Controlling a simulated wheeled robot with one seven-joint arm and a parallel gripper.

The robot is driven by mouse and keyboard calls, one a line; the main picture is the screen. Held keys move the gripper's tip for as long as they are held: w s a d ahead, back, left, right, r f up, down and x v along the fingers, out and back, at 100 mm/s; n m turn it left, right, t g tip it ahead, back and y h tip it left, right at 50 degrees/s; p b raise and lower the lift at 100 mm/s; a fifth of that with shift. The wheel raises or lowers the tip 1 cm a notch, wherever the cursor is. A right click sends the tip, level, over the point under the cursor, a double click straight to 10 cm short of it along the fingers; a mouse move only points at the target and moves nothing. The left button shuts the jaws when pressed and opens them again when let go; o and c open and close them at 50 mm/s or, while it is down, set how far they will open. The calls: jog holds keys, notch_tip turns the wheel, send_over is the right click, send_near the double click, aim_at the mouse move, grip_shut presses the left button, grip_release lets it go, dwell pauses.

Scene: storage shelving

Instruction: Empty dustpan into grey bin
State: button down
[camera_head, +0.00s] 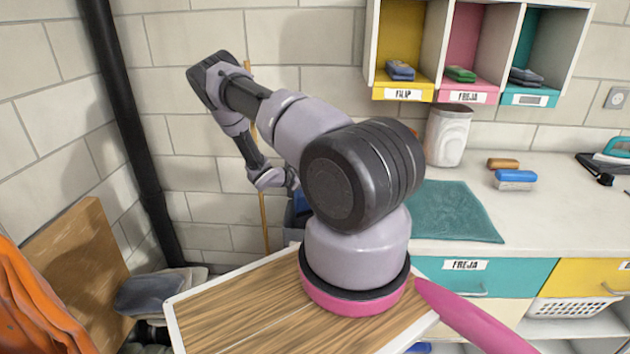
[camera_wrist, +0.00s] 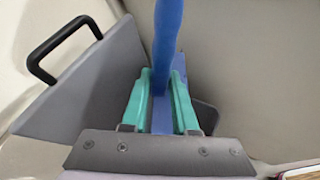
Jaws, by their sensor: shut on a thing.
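My gripper (camera_wrist: 161,82) has teal fingers in the wrist view, shut on a blue handle (camera_wrist: 168,35) that runs up between them. The handle looks like the dustpan's; the pan itself and anything in it cannot be made out. A grey panel with a black handle (camera_wrist: 85,92) stands to the left of the fingers, possibly the grey bin's lid. In the head view, my gripper's end is mostly hidden behind my arm. A small blue and dark grey piece (camera_head: 298,212) shows beside my arm near the wall; I cannot tell if it is the bin or the dustpan.
A white counter (camera_head: 540,228) with a teal cloth (camera_head: 443,211) and a white container (camera_head: 447,137) stands at right, below coloured cubbies (camera_head: 462,55). A black pipe (camera_head: 132,140) runs down the wall at left. A brown board (camera_head: 80,265) leans nearby.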

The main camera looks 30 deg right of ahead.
jog(key=shift+r, duration=0.1)
notch_tip(320, 180, up, 3)
jog(key=shift+f+m+t+h, duration=0.2)
jog(key=shift+m+t+h, duration=0.1)
jog(key=shift+m+t, duration=0.75)
notch_tip(320, 180, up, 7)
jog(key=m+t+h, duration=0.1)
jog(key=m, duration=0.2)
jog(key=m+t+h, duration=0.1)
jog(key=m, duration=0.2)
jog(key=shift+f+m+t, duration=0.15)
jog(key=shift+m+t, duration=0.1)
jog(key=shift+m, duration=0.1)
jog(key=shift+w+r+m+h, duration=0.15)
jog(key=shift+r+m+h, duration=0.15)
jog(key=shift+r+m, duration=0.25)
jog(key=shift+a+f, duration=0.1)
